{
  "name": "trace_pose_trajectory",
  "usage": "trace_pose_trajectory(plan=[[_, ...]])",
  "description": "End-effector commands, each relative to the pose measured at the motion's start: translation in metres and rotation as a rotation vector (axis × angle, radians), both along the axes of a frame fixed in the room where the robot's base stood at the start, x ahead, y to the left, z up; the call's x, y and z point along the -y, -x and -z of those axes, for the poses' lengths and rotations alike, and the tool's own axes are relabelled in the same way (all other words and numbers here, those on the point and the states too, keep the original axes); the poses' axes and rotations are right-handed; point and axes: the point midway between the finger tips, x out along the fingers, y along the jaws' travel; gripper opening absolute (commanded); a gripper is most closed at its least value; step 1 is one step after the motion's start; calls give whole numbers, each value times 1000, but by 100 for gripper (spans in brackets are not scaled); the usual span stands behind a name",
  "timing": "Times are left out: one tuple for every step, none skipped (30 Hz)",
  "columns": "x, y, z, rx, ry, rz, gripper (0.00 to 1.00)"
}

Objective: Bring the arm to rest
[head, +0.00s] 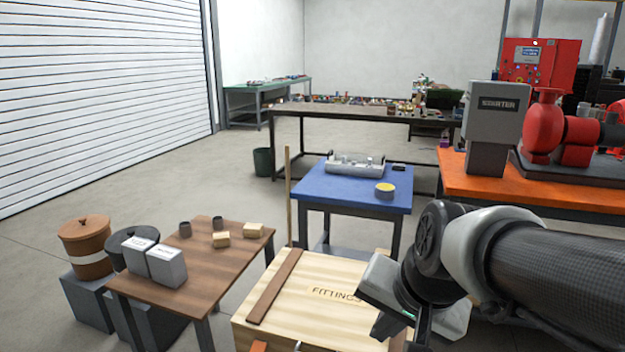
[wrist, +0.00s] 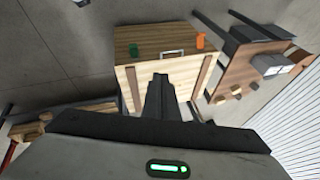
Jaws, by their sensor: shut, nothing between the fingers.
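My arm reaches in from the right in the head view, bent, with the wrist over the right side of the wooden FITTINGS crate (head: 325,280). My gripper (head: 388,326) points down there, partly hidden by my own wrist. In the wrist view the fingers of my gripper (wrist: 159,82) are together, with nothing held. They show in front of the crate (wrist: 130,80); I cannot tell how far above it they are.
A brown table (head: 205,255) with white boxes, cups and small blocks stands left of the crate. A blue table (head: 340,198) stands behind it, with a tray and a yellow-topped round item. An orange bench (head: 470,185) with a starter box and red pump is at right. Open floor lies mid-left.

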Motion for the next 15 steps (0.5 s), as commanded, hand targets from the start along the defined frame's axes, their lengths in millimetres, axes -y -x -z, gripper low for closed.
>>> trace_pose_trajectory(plan=[[4,11,-9,22,49,-66,0],[7,17,-13,29,80,-106,0],[10,26,-18,38,118,-156,0],[13,32,-21,44,148,-192,0],[16,38,-23,49,176,-226,0],[19,45,-27,57,212,-270,0],[22,50,-30,61,238,-301,0],[25,56,-32,65,264,-330,0],[29,63,-35,70,300,-370,0],[32,69,-37,72,325,-399,0],[35,73,-41,74,347,-423,0],[34,70,-60,69,339,-416,0],[34,70,-66,67,337,-415,0],[34,70,-72,67,337,-414,0],[33,70,-80,66,336,-413,0]])
